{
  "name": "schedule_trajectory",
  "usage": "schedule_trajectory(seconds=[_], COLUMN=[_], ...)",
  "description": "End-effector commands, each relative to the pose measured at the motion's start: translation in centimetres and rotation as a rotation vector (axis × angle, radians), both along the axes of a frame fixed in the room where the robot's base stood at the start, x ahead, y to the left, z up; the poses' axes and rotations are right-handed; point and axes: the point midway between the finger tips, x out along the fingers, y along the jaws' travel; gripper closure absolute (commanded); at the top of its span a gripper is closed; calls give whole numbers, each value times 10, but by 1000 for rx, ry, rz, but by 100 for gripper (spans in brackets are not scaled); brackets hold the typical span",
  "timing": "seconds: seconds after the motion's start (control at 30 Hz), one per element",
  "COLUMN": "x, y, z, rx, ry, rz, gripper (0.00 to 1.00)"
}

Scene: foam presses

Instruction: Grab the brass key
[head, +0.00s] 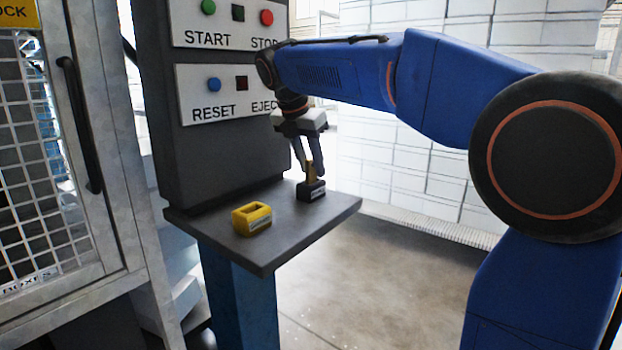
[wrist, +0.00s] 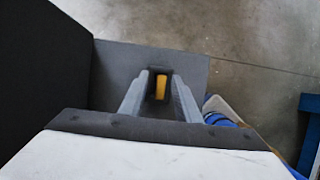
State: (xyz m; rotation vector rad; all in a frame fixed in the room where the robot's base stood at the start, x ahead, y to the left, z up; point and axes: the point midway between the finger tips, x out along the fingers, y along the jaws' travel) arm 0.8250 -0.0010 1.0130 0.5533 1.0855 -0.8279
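The brass key (head: 310,171) stands upright in a small black block with a pale label (head: 311,190) on the dark shelf (head: 284,254). In the wrist view the key (wrist: 160,88) shows as a yellow strip between the two fingers. My gripper (head: 307,174) points down over the block, with one finger on each side of the key. The fingers of my gripper (wrist: 158,88) look apart, with gaps to the key on both sides in the wrist view. The key's lower end is hidden in the block.
A yellow block with an open slot (head: 251,219) sits on the shelf to the left. The dark panel with START, STOP, RESET and EJECT buttons (head: 170,130) rises behind the shelf. A mesh cage door (head: 40,160) stands at the far left.

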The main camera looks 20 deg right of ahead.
Motion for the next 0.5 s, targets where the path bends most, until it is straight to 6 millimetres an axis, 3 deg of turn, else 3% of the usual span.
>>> schedule_trajectory(seconds=[0.03, 0.1, 0.5], x=[0, 0, 0], y=[0, 0, 0], z=[0, 0, 5], rx=[0, 0, 0], ry=[0, 0, -1], rz=[0, 0, 0], gripper=[84, 100, 100])
